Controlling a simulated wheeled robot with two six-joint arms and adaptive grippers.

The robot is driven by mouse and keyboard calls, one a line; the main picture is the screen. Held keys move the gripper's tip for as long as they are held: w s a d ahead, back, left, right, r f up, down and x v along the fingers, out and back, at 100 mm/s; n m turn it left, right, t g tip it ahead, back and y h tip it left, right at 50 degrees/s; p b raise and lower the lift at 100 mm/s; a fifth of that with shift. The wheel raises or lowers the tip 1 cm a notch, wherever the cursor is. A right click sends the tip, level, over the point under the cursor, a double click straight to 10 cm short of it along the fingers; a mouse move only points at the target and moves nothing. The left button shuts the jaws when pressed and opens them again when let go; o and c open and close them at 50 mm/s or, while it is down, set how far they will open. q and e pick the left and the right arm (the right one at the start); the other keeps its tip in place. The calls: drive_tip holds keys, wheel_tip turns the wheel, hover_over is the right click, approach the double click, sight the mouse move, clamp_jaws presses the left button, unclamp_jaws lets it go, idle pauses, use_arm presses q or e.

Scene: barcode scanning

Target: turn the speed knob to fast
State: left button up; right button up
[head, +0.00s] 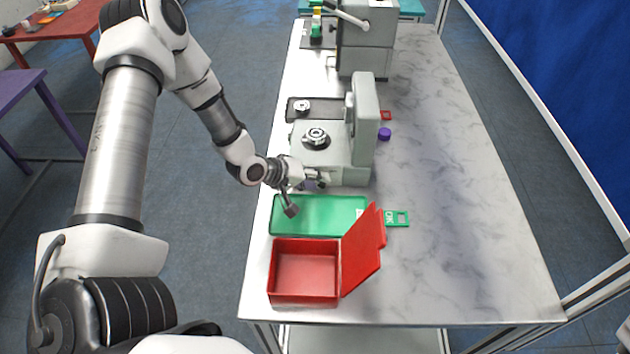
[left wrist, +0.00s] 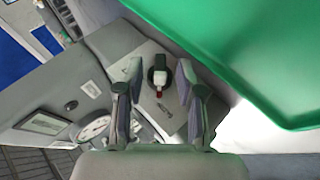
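The speed knob (left wrist: 159,78) shows in the left wrist view as a dark round base with a pale pointer and a red tip, on the grey side panel of the machine. It is hidden in the head view. My left gripper (left wrist: 160,88) is open, with one finger on each side of the knob in this view. I cannot tell whether the fingers touch it. In the head view my left gripper (head: 305,195) is at the near side of the pale grey machine (head: 345,175), above the green tray's far edge. My right gripper is not in view.
The green tray (head: 318,217) lies close below the gripper. A red box (head: 305,272) with its lid open stands nearer. A green tag (head: 398,218) and a purple cylinder (head: 384,133) lie right of the machine. The table's right side is clear.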

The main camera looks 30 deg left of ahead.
use_arm(q)
drive_tip(key=shift+s+a, duration=0.1)
drive_tip(key=shift+s, duration=0.05)
drive_tip(key=shift+c, duration=1.4)
clamp_jaws()
drive_tip(key=shift+r, duration=0.1)
